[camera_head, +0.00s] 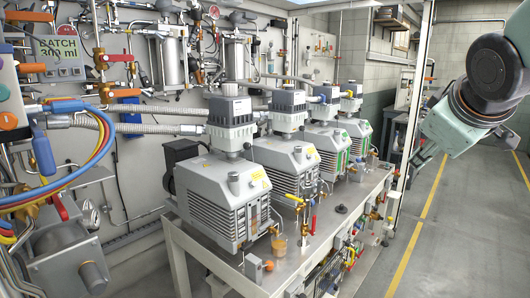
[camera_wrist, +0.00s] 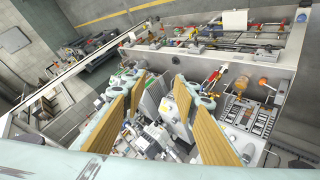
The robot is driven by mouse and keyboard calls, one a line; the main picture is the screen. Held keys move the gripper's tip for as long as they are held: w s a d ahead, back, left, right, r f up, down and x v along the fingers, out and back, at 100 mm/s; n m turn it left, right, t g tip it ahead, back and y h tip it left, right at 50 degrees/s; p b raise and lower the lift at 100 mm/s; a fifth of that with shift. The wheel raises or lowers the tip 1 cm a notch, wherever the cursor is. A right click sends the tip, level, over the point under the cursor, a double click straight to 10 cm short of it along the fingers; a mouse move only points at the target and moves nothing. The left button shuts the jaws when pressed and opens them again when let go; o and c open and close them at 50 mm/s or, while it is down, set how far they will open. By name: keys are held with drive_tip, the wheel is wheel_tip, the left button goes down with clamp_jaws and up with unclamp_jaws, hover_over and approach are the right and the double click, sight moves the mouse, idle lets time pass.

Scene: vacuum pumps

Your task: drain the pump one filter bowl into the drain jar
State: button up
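Several grey vacuum pumps stand in a row on a metal bench in the head view. The nearest pump (camera_head: 215,190) has a yellow label; I cannot read its number. A small jar with amber liquid (camera_head: 279,245) stands on the bench in front of it. My gripper (camera_head: 416,162) is at the right, beyond the bench end, well away from the jar. In the wrist view my gripper (camera_wrist: 160,84) has its tan-padded fingers spread, with nothing held between them.
A red-handled valve (camera_head: 313,221) rises from the bench beside the jar. A white upright post (camera_head: 411,120) stands between my gripper and the bench. The floor (camera_head: 465,225) at right is clear.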

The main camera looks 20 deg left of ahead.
drive_tip(key=w+a+n+t+y, duration=0.3)
drive_tip(key=w+a+n+y, duration=0.55)
drive_tip(key=w+a, duration=1.45)
drive_tip(key=n+g+y, duration=0.7)
drive_tip(key=n+y, duration=0.1)
drive_tip(key=n, duration=0.7)
approach(249, 147)
drive_tip(key=a, duration=0.2)
drive_tip(key=shift+w, duration=0.35)
drive_tip(key=shift+a, duration=0.15)
drive_tip(key=shift+x, duration=3.35)
drive_tip(key=shift+w, duration=0.15)
